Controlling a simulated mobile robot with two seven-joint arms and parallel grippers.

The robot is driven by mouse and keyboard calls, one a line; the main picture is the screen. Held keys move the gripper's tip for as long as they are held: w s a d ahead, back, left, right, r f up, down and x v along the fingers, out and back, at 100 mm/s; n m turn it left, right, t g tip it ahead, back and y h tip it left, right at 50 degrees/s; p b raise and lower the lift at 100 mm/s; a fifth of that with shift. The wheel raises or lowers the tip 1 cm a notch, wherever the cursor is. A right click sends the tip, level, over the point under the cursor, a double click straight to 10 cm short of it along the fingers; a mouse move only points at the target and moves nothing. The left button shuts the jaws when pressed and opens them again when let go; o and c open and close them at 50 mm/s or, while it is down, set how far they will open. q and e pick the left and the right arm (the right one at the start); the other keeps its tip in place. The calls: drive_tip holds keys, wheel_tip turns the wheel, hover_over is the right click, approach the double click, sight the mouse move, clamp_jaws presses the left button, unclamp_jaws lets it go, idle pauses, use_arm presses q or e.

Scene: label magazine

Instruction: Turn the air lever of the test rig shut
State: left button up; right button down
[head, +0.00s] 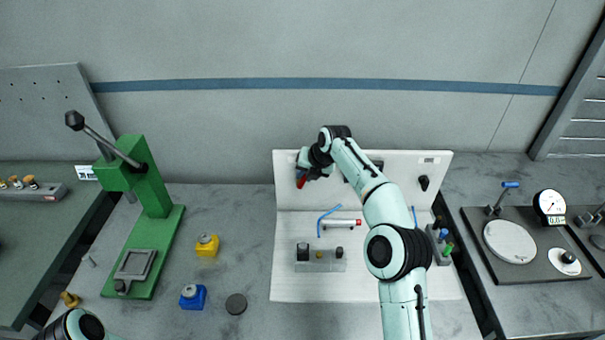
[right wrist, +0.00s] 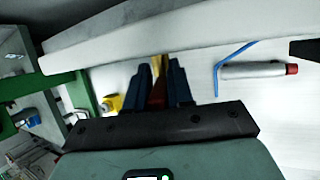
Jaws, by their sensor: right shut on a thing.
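The test rig (head: 380,290) is a white base with an upright white back panel. Its red air lever (head: 301,181) shows at the left of the back panel, partly covered by my right gripper (head: 306,171). In the right wrist view, my right gripper (right wrist: 159,75) has both dark fingers closed around the red lever (right wrist: 158,93), with a yellow brass-like part just beyond it. The lever's exact angle cannot be told, as the fingers hide most of it. My left arm only enters at the bottom left corner of the head view; its gripper is not seen.
A white cylinder with a red end (head: 342,222) and a blue hose (head: 325,218) lie below the lever. A black knob (head: 424,183) sits on the panel's right. A green press (head: 150,225), yellow block (head: 207,245) and blue block (head: 193,297) stand left.

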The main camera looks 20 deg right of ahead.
use_arm(q)
drive_tip(key=shift+s+f, duration=0.25)
drive_tip(key=shift+s, duration=0.05)
use_arm(e)
drive_tip(key=shift+s+d+f+m+t+y, duration=0.15)
drive_tip(key=shift+d+t+y, duration=0.1)
drive_tip(key=shift+y, duration=0.4)
drive_tip(key=shift+s+d+f+m+t+y, duration=0.15)
drive_tip(key=shift+d+t+y, duration=0.1)
drive_tip(key=shift+y, duration=0.4)
drive_tip(key=shift+w, duration=0.1)
drive_tip(key=c, duration=1.1)
unclamp_jaws()
use_arm(q)
drive_tip(key=shift+s+f+b, duration=0.5)
drive_tip(key=shift+s+b, duration=0.1)
drive_tip(key=shift+s, duration=0.05)
use_arm(e)
drive_tip(key=shift+v, duration=6.7)
drive_tip(key=shift+c, duration=0.2)
